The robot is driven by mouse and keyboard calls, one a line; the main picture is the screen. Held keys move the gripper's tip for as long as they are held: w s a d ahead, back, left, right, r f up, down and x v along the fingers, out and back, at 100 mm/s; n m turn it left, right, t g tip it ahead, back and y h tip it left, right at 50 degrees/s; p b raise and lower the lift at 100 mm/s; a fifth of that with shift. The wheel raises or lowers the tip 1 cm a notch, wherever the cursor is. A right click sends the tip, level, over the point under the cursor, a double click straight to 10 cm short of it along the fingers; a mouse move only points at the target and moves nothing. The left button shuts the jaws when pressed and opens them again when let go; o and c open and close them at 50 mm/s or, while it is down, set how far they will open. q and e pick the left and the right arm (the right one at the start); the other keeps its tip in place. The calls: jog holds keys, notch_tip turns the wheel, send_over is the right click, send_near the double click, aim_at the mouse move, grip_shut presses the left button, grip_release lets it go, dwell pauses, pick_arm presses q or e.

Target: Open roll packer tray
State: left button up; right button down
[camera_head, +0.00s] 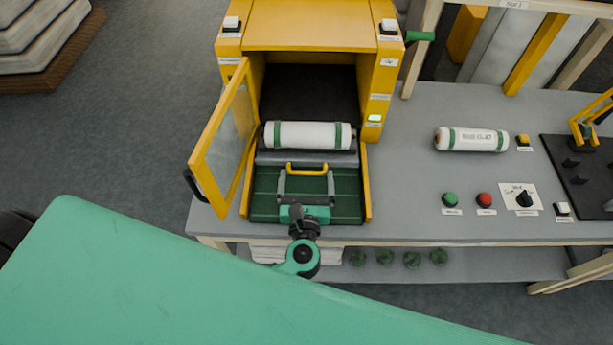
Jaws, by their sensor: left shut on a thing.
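The yellow roll packer (310,25) stands on the grey bench with its windowed door (218,140) swung open to the left. Its green tray (345,205) extends out of the opening between yellow side rails. A white roll with green bands (307,135) lies across the back of the tray, at the mouth of the dark chamber. My left gripper (306,175) reaches over the tray from the front, shut on the yellow tray handle (307,168). The fingers partly hide the tray behind them. My right gripper is not in view.
Another white roll (471,139) lies on the bench at right. Green (450,199) and red (485,200) buttons and a black dial (524,198) sit near the front edge. A dark plate with a yellow-handled device is far right. My green body covers the lower left.

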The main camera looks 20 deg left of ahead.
pick_arm(q)
jog(key=o, duration=1.1)
jog(key=shift+s+d+f, duration=0.15)
jog(key=shift+s, duration=0.3)
jog(key=b+v, duration=0.5)
jog(key=v, duration=0.8)
jog(key=shift+r, duration=0.2)
jog(key=shift+w, duration=0.1)
